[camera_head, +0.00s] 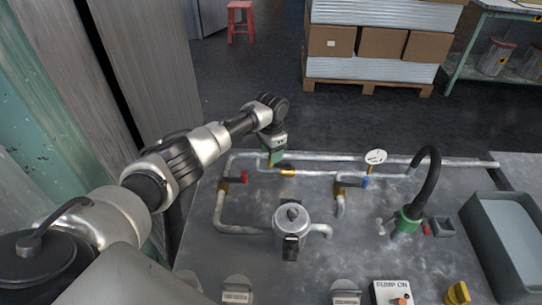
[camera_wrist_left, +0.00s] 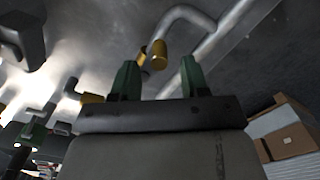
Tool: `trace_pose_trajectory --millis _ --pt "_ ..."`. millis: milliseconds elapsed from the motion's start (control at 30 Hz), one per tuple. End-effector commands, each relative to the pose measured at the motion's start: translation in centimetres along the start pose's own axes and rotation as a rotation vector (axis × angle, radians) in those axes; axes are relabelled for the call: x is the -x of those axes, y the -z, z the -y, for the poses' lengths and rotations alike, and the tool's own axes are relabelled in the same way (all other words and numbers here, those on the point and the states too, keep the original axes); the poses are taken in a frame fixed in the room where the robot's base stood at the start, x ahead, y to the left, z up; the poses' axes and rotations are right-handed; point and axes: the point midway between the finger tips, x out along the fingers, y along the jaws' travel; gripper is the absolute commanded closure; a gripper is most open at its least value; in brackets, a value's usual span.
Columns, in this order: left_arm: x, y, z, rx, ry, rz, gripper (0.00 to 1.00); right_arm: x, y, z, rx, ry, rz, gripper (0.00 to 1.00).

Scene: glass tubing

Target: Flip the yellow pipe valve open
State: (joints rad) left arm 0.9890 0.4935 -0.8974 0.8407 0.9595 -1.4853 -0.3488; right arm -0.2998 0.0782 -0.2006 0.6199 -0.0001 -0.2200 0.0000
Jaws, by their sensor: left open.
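The yellow valve piece (camera_head: 287,172) sits on the long grey pipe along the far side of the bench. My left gripper (camera_head: 277,157) hangs just behind and above it, pointing down, with green fingers. The left wrist view shows the fingers spread apart with nothing held between them (camera_wrist_left: 160,80). A brass-yellow fitting (camera_wrist_left: 157,54) on a bent pipe shows beyond the gap between the fingers; I cannot tell whether it belongs to the yellow valve. Contact between fingers and valve cannot be made out. My right gripper is not in view.
A red valve handle (camera_head: 244,177) is to the left and a blue one (camera_head: 364,183) to the right. A round white gauge (camera_head: 375,157) stands above the pipe. A metal pot (camera_head: 291,216), a black hose (camera_head: 430,178) and a grey bin (camera_head: 474,222) occupy the nearer bench.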

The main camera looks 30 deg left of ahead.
Motion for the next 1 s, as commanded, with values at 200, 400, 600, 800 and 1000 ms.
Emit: trace_pose_trajectory --millis 200,400,600,800,1000 --pt "4.8 0.1 0.1 0.0 0.003 -0.004 0.55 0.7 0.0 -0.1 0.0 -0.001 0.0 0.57" --pt "7.3 0.0 0.1 0.002 0.002 -0.001 0.55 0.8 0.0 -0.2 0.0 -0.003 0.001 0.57" --pt "8.0 0.0 0.1 0.002 0.001 0.0 0.55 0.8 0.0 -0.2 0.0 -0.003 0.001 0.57" --pt "8.0 0.0 0.1 0.002 0.001 0.0 0.55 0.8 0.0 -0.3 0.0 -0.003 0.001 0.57" --pt "8.0 0.0 0.1 0.001 0.001 0.0 0.55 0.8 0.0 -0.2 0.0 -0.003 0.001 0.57"
